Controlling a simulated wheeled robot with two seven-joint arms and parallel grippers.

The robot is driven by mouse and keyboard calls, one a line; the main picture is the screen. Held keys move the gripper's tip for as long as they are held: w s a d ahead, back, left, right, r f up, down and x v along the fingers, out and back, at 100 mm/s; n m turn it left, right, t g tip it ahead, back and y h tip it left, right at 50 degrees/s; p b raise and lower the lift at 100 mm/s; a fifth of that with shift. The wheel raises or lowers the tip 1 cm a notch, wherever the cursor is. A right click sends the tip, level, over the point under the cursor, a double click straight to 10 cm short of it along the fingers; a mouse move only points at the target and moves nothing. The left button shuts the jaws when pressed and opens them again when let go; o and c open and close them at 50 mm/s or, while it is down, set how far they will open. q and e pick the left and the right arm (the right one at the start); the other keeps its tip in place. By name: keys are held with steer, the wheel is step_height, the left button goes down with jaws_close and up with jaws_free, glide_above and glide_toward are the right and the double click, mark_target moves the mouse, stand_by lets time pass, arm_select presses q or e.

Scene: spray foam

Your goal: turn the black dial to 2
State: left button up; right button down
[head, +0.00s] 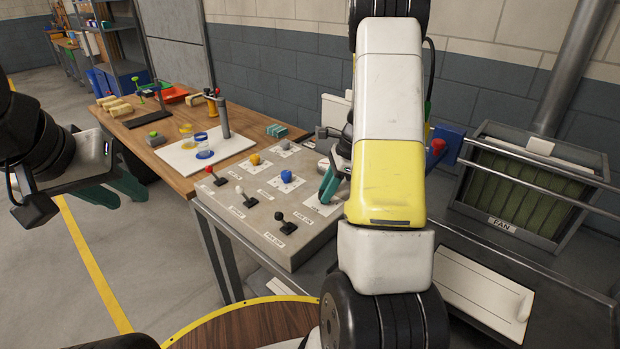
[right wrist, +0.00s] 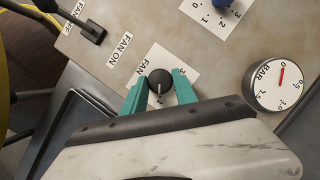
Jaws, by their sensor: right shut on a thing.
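The black dial (right wrist: 160,81) sits on a white label card on the grey control panel (head: 255,230). In the right wrist view its white pointer line points toward the bottom of the picture, toward my wrist. My right gripper (right wrist: 159,84) has its teal fingers on both sides of the dial, shut on it. Most numbers on the card are hidden by the fingers or too small to read. In the head view my right arm and gripper hide the dial. My left gripper (head: 118,188) is open and empty, off the panel at the left.
The panel also carries a yellow dial (head: 255,160), a blue dial (head: 287,176), red, white and black levers, and a round BAR gauge (right wrist: 277,82). A wooden workbench (head: 170,175) stands behind left. A fan box (head: 525,190) stands at right.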

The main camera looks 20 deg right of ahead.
steer(key=n, duration=0.1)
steer(key=n+g, duration=0.1)
steer(key=n, duration=0.1)
steer(key=n+g, duration=0.1)
steer(key=n, duration=0.1)
steer(key=shift+w, duration=0.25)
steer(key=n+g, duration=0.1)
steer(key=n, duration=0.2)
steer(key=n+g+h, duration=0.1)
steer(key=n, duration=0.2)
steer(key=shift+w, duration=0.1)
steer(key=shift+n, duration=0.3)
steer(key=c, duration=1)
jaws_free()
steer(key=v, duration=0.7)
steer(key=shift+w+r, duration=0.15)
steer(key=shift+r, duration=0.25)
